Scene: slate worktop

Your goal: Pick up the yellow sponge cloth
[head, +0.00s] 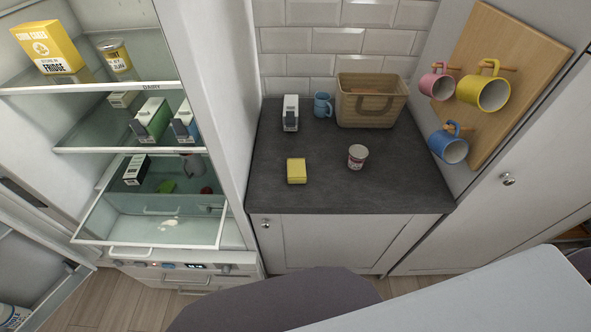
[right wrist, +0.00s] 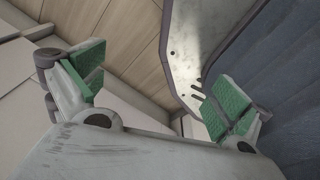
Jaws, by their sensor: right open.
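The yellow sponge cloth (head: 296,171) lies flat on the slate worktop (head: 325,198), left of centre and towards the front, in the head view. Nothing touches it or covers it. My right gripper (right wrist: 150,95) shows in the right wrist view with its green-padded fingers wide apart and nothing between them. The sponge cloth is not in the right wrist view, and neither gripper is in the head view.
On the worktop stand a white-and-black carton (head: 291,113), a blue mug (head: 322,105), a woven basket (head: 371,101) and a white-and-red tub (head: 358,156). An open fridge (head: 150,150) stands left. Mugs hang on a wooden board (head: 520,70) at right. The worktop's front is clear.

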